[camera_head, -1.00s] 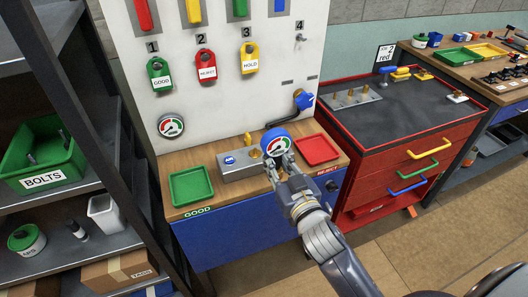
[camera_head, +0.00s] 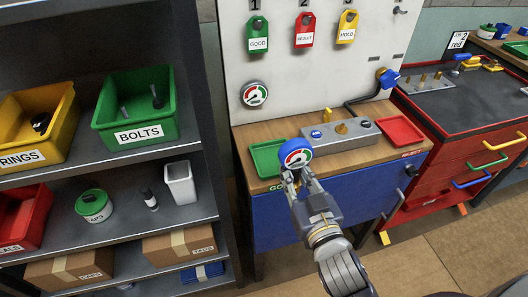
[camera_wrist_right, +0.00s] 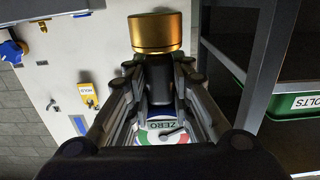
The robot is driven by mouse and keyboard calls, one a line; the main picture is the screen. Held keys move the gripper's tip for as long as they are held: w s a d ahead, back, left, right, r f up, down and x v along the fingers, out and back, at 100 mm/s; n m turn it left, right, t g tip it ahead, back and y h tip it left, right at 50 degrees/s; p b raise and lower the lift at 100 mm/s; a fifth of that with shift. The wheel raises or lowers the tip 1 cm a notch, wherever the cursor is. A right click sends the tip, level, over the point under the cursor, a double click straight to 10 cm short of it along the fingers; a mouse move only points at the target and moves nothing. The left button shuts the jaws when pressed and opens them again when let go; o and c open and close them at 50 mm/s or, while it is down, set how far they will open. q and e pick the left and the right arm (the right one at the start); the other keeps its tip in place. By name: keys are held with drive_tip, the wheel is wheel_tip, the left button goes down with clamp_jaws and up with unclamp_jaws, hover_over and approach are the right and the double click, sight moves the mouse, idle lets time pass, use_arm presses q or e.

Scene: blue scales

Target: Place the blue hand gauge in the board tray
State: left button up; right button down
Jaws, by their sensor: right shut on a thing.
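The blue hand gauge (camera_head: 295,153) has a round blue case and a white dial with green and red zones. My right gripper (camera_head: 291,181) is shut on it and holds it up in front of the bench, overlapping the right edge of the green GOOD tray (camera_head: 262,158) in the head view. In the right wrist view, my right gripper (camera_wrist_right: 160,85) closes on the gauge's dark stem, with a brass end (camera_wrist_right: 156,33) beyond and part of the dial (camera_wrist_right: 162,135) below. A red REJECT tray (camera_head: 401,131) lies at the bench's right end. My left gripper is out of view.
A grey block (camera_head: 345,139) with brass and blue fittings stands between the trays. Behind is a white board (camera_head: 315,75) with tags and a fixed gauge (camera_head: 255,94). A shelf with bins (camera_head: 136,107) stands left. A red cabinet (camera_head: 470,150) stands right. Bench top room is small.

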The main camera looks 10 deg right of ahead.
drive_tip(key=w, duration=0.4)
drive_tip(key=w+f+p, duration=0.1)
drive_tip(key=w, duration=0.4)
drive_tip(key=w+p, duration=0.1)
drive_tip(key=w, duration=0.4)
drive_tip(key=shift+w+f, duration=0.2)
drive_tip(key=shift+f, duration=0.2)
wheel_tip(320, 180, down, 2)
drive_tip(key=shift+s+f, duration=0.1)
drive_tip(key=shift+f, duration=0.3)
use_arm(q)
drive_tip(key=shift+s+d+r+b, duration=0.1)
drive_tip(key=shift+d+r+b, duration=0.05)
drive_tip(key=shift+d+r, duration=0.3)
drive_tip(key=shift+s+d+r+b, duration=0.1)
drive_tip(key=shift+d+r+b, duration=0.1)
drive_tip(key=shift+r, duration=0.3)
use_arm(e)
drive_tip(key=shift+f, duration=0.15)
drive_tip(key=c, duration=1.4)
unclamp_jaws()
drive_tip(key=shift+f, duration=0.1)
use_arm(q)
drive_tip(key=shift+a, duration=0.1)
